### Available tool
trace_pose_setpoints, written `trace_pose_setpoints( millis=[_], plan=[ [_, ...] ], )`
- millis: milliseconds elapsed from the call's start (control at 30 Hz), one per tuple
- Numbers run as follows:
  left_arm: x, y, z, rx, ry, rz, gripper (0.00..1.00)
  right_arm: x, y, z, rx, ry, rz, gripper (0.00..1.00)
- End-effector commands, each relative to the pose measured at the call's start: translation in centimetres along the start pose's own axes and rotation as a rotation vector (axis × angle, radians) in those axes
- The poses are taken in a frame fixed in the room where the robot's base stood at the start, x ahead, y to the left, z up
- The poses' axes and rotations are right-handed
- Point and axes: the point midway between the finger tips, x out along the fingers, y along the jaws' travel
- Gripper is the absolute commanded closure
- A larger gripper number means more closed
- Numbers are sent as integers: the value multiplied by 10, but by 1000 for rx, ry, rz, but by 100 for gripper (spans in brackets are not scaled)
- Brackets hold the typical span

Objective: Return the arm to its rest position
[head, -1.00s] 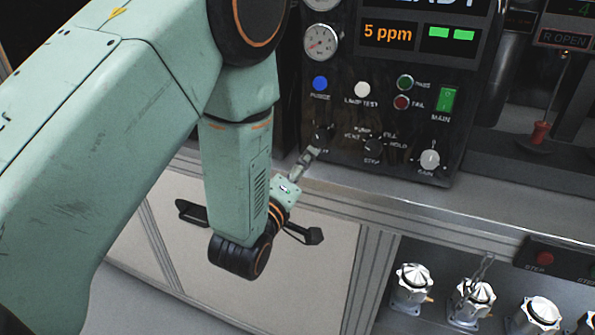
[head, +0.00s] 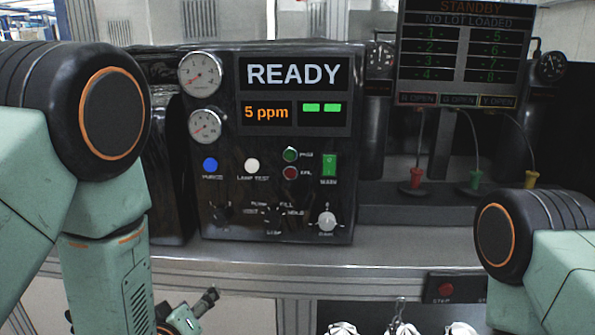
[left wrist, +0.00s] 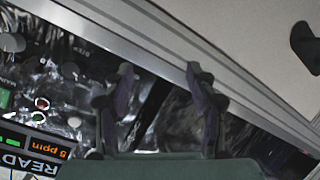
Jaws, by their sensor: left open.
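My left arm (head: 110,285) hangs down at the left of the head view.
A black test panel (head: 270,180) reading READY and 5 ppm stands on the grey bench (head: 400,250). A status display (head: 457,60) reads STANDBY. Red, green and yellow fittings stand below it.

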Motion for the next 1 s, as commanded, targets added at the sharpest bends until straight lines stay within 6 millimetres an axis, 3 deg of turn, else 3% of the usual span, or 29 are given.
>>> trace_pose_setpoints(
  millis=[33, 267, 400, 600, 700, 800, 1000],
  plan=[
    [-5, -25, 32, 87, -98, -65, 43, 7, 0, 0, 0, 0, 0, 64],
    [-51, -112, 150, 375, -516, -226, 43, 30, 0, 0, 0, 0, 0, 64],
    [-97, -158, 217, 475, -772, -271, 43, 47, 0, 0, 0, 0, 0, 64],
    [-167, -209, 295, 486, -1063, -319, 43, 73, 0, 0, 0, 0, 0, 64],
    [-188, -224, 319, 456, -1126, -345, 43, 84, 1, 0, 0, 0, 0, 64],
    [-197, -232, 330, 444, -1152, -358, 43, 88, 1, 0, 0, -1, 0, 64],
    [-200, -233, 331, 442, -1159, -361, 43, 87, 1, 0, 0, 0, 0, 64]
  ],
)
